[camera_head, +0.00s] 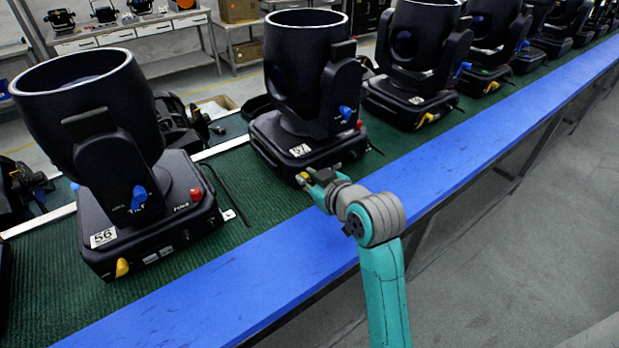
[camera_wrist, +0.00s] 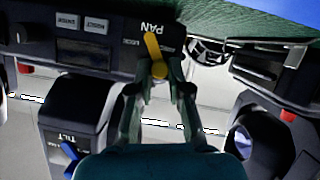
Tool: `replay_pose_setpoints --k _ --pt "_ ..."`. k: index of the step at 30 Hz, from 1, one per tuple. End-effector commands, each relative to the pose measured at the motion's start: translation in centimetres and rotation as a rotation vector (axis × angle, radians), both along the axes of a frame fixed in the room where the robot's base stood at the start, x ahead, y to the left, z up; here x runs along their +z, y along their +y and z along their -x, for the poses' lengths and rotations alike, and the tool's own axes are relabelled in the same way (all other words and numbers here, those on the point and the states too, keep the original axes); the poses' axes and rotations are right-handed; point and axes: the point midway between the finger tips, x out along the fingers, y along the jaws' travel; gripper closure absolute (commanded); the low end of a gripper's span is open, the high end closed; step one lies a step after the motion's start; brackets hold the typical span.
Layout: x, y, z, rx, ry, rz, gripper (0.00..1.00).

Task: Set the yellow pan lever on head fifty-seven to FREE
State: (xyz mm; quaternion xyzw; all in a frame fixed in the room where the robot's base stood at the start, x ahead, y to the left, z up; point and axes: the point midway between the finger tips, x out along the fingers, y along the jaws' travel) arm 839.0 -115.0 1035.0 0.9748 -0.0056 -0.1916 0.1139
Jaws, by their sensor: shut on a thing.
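Head fifty-seven (camera_head: 305,60) is a black moving-head lamp on the bench, with a white "57" label (camera_head: 300,150) on its base. Its yellow pan lever (camera_head: 302,179) is low on the base's front corner, by my gripper (camera_head: 318,178). In the wrist view, which is upside down, the yellow pan lever (camera_wrist: 152,45) sits beside the word PAN. My gripper (camera_wrist: 160,72) is shut on the lever's free end there. Small words flank the lever, too blurred to read surely. The blue tilt lever (camera_wrist: 70,150) also shows.
Head fifty-six (camera_head: 100,150) stands to the left, with its own yellow lever (camera_head: 122,267). More black heads (camera_head: 420,50) line the bench to the right. The blue bench edge (camera_head: 450,150) runs below my gripper. The grey floor in front is clear.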

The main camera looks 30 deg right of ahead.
Motion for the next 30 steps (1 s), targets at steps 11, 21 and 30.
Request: replay_pose_setpoints --k 11,21,30 --pt "-0.1 0.0 0.0 0.001 0.002 -0.002 0.57" --pt "1.1 0.0 -0.1 0.0 -0.002 -0.001 0.57" --pt "5.9 0.0 -0.1 0.001 -0.004 0.0 0.57"
